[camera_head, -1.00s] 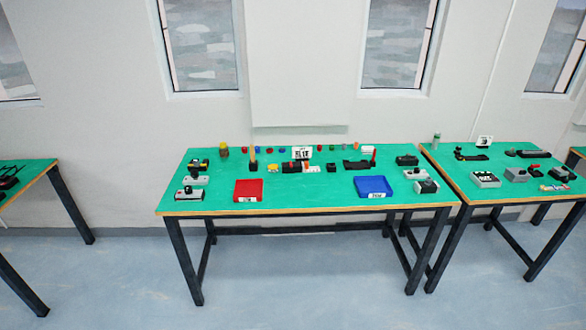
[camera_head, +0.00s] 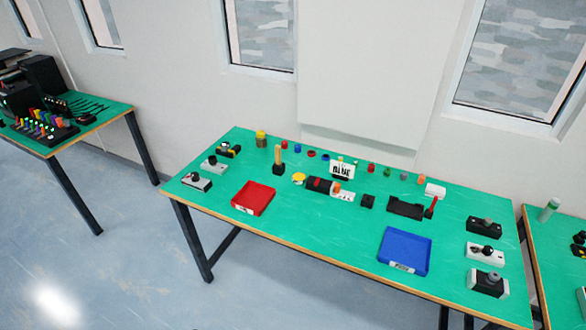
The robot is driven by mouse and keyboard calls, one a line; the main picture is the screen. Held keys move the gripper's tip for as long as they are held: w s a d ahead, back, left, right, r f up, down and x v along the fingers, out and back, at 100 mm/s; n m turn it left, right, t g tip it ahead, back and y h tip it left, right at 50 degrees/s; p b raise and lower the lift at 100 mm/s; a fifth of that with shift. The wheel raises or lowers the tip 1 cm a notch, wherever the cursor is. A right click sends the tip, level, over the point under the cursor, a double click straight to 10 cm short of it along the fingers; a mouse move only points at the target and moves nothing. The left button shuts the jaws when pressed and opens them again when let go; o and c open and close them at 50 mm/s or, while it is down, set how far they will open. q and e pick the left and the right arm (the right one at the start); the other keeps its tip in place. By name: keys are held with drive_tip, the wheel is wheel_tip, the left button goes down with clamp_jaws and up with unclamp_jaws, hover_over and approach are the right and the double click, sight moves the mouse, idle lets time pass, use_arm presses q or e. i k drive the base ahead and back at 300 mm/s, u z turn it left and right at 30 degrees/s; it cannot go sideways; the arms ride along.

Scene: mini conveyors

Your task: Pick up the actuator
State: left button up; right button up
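Neither of my grippers is in view. Several small devices stand on the middle green table (camera_head: 330,232), and I cannot tell for sure which one is the actuator. A black, red and white device (camera_head: 322,186) lies at the table's middle. A black holder with a red upright part (camera_head: 406,208) is to its right. Grey and black switch-like units stand at the left end (camera_head: 197,182) and at the right end (camera_head: 488,284). All of them rest on the tabletop and nothing holds them.
A red tray (camera_head: 253,199) and a blue tray (camera_head: 405,250) lie near the front edge. Small coloured parts line the back. Another green table (camera_head: 108,118) is at the left, one at the right edge. Floor (camera_head: 110,265) is open in front.

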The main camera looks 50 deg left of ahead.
sight(325, 186)
drive_tip(key=u, duration=0.9)
drive_tip(key=i, duration=1.05)
drive_tip(key=u, duration=1.15)
